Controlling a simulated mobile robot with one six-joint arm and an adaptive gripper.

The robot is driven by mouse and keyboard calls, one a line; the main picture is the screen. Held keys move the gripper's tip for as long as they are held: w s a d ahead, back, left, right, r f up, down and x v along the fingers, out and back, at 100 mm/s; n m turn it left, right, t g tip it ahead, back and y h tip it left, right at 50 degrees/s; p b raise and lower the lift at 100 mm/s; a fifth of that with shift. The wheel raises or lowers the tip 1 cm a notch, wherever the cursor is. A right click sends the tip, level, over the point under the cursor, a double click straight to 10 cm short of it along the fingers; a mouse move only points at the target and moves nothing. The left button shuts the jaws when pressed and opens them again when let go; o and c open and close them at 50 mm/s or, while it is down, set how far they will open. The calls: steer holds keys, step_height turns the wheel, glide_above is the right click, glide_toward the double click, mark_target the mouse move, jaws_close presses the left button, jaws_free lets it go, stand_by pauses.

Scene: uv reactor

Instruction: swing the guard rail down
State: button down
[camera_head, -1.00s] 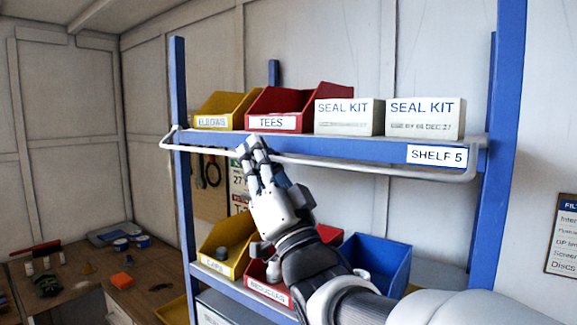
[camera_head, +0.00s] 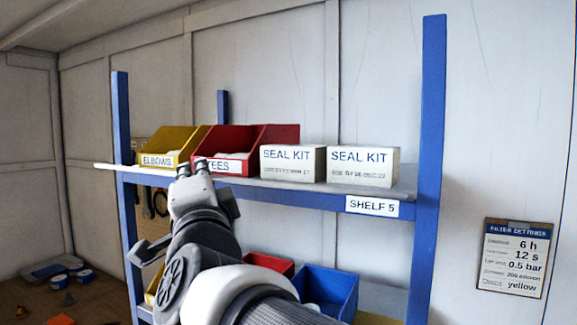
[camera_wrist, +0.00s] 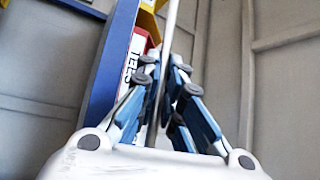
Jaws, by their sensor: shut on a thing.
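The guard rail (camera_head: 105,167) is a thin pale bar at the front of the shelf marked SHELF 5 (camera_head: 300,196). In the head view its left end sticks out past the left blue post, and the rest is hard to tell from the shelf's front edge. In the wrist view the rail (camera_wrist: 167,40) runs lengthwise between the fingers. My gripper (camera_head: 190,168) is shut on it at the left part of the shelf, in front of the red TEES bin (camera_head: 275,136). My gripper and arm hide part of the shelf edge.
A yellow ELBOWS bin (camera_head: 158,160) and two SEAL KIT boxes (camera_head: 292,165) (camera_head: 363,167) stand on the shelf. Blue posts (camera_head: 432,120) bound it. A blue bin (camera_head: 328,288) sits lower. A settings sign (camera_head: 515,258) hangs on the right wall.

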steer(key=shift+r+m+h+p, duration=0.3)
steer(key=shift+m+p, duration=0.05)
steer(key=shift+m, duration=0.05)
steer(key=c, duration=1.7)
jaws_free()
